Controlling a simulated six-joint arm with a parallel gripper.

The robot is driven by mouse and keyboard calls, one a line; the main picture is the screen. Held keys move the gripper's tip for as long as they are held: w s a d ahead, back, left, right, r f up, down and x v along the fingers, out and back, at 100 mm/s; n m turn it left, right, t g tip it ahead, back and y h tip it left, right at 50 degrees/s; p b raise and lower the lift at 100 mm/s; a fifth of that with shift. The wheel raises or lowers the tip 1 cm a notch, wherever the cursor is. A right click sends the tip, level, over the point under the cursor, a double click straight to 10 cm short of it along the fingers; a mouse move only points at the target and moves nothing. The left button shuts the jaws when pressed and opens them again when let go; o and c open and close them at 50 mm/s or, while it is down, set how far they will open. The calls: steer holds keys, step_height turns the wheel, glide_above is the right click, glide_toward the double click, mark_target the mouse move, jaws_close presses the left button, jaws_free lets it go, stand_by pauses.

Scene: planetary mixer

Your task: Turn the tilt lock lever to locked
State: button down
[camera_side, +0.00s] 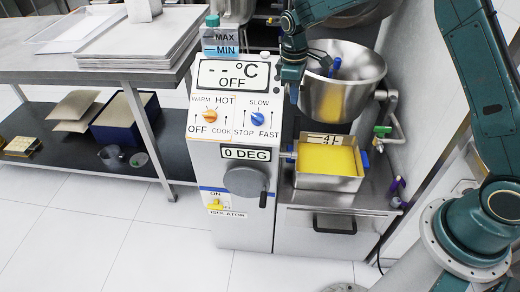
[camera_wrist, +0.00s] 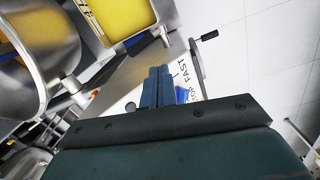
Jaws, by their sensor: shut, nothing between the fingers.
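No part is labelled as the tilt lock lever, so I cannot tell for sure which one it is. Below the "0 DEG" display (camera_side: 245,153) on the mixer front is a round grey wheel (camera_side: 244,181) with a black handle (camera_side: 263,199) at its right. The handle also shows in the wrist view (camera_wrist: 208,36). My gripper (camera_side: 293,98) is up beside the steel bowl (camera_side: 342,92), right of the control panel, apart from the wheel. In the wrist view my gripper's fingers (camera_wrist: 158,72) are together and empty, in front of the panel.
The panel has an orange knob (camera_side: 210,115) and a blue knob (camera_side: 257,118). A tray of yellow content (camera_side: 328,183) sits under the bowl. A green-handled valve (camera_side: 382,131) is at right. A steel table (camera_side: 60,75) stands left; the floor in front is clear.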

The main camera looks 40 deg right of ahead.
steer(key=shift+s+a, duration=0.1)
steer(key=shift+s+a+n+t+h, duration=0.5)
steer(key=shift+s+a+t+h, duration=0.2)
steer(key=shift+s+a, duration=0.45)
steer(key=shift+d+f, duration=0.15)
steer(key=shift+f, duration=0.05)
glide_above(296, 131)
steer(key=s+a, duration=0.1)
steer(key=a, duration=0.1)
steer(key=x, duration=0.3)
steer(key=a+x, duration=0.1)
steer(key=x, duration=0.3)
steer(key=s+a+x, duration=0.1)
steer(key=x, duration=0.2)
steer(key=shift+d+f, duration=0.1)
steer(key=shift+f, duration=0.35)
steer(key=shift+w+d+f, duration=0.25)
steer(key=shift+w+d, duration=0.05)
steer(key=shift+d, duration=0.25)
